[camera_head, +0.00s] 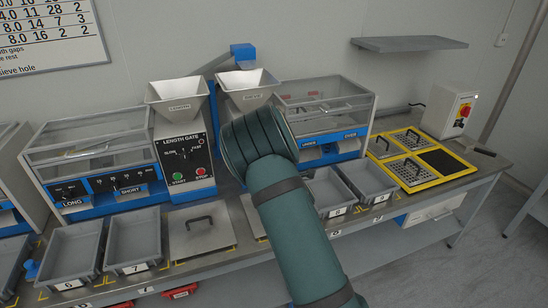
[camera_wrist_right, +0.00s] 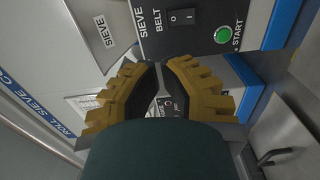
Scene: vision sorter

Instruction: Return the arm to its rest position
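My teal right arm (camera_head: 290,230) rises from the bottom middle of the head view and reaches over the bench. Its rounded end (camera_head: 258,140) stands in front of the sieve machine and hides part of it; the fingers are hidden there. In the right wrist view my right gripper (camera_wrist_right: 160,66) has two yellow ribbed fingers with dark inner pads that come close together at the tips. No object shows between them. The sieve control panel (camera_wrist_right: 190,35), with a black switch and a green start button (camera_wrist_right: 223,35), is beyond them. My left gripper is in neither view.
Grey bins (camera_head: 136,241) line the bench front, with a flat handled plate (camera_head: 200,234) among them. Two hoppers (camera_head: 178,100) stand behind. A yellow-framed tray (camera_head: 420,183) and a white switch box (camera_head: 450,110) are at right. Open floor (camera_head: 480,255) lies at lower right.

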